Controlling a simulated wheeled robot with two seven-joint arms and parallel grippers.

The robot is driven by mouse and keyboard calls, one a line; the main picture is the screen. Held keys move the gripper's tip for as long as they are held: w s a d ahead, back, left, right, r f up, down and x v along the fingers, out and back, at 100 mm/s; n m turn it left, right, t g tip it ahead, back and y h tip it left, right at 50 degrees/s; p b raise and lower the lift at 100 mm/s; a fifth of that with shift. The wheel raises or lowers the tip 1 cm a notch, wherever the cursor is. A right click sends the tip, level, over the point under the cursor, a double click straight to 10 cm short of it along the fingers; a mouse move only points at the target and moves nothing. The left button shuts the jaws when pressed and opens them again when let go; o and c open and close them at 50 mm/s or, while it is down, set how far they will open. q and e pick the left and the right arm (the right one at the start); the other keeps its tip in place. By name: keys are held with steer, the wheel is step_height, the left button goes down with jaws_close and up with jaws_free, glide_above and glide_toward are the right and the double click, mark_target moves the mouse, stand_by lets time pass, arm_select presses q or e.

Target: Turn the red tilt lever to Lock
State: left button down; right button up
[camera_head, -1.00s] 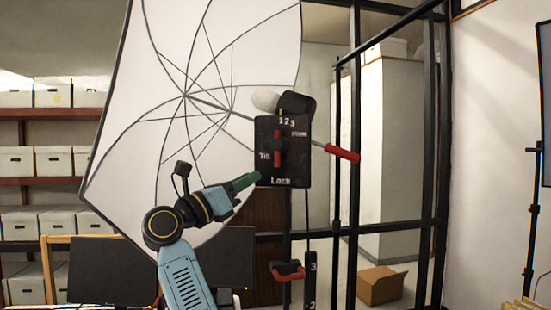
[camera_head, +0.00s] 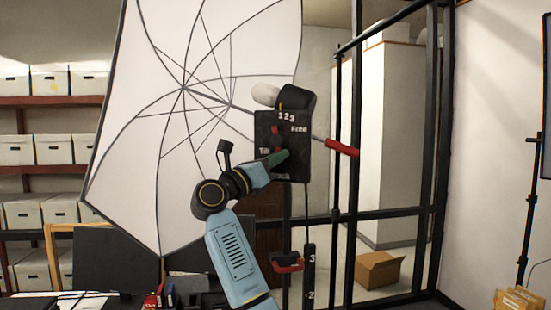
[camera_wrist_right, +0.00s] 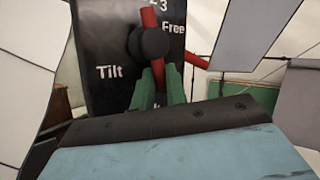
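The black control panel (camera_head: 302,158) is on the stand beside the white umbrella, with labels Tilt, Free and 1 2 3. The red tilt lever (camera_head: 274,131) stands nearly upright on it; in the right wrist view the lever (camera_wrist_right: 149,18) passes through a dark round knob (camera_wrist_right: 150,43). My right gripper (camera_head: 277,158) is at the panel, its green fingers on both sides of the lever's lower end, also in the right wrist view (camera_wrist_right: 159,82). The gap is narrow; I cannot tell whether they press on it. The Lock label is mostly hidden behind the fingers. My left gripper is not in view.
A red-ended handle (camera_head: 342,147) sticks out right of the panel. The white umbrella (camera_head: 165,120) is close behind my arm. A lower red lever (camera_head: 287,267) sits on the stand. Black frame posts (camera_head: 356,110) and a cardboard box (camera_head: 379,269) are to the right.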

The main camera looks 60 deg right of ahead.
jaws_close()
steer(key=m+y+b, duration=0.1)
steer(key=w+m+g+y+b, duration=0.1)
steer(key=m, duration=0.1)
steer(key=shift+a+r+m+b, duration=0.1)
steer(key=shift+a+m+b, duration=0.05)
steer(key=shift+m+b, duration=0.2)
steer(key=shift+o, duration=1.2)
jaws_free()
steer(key=shift+o, duration=0.2)
steer(key=shift+a, duration=0.15)
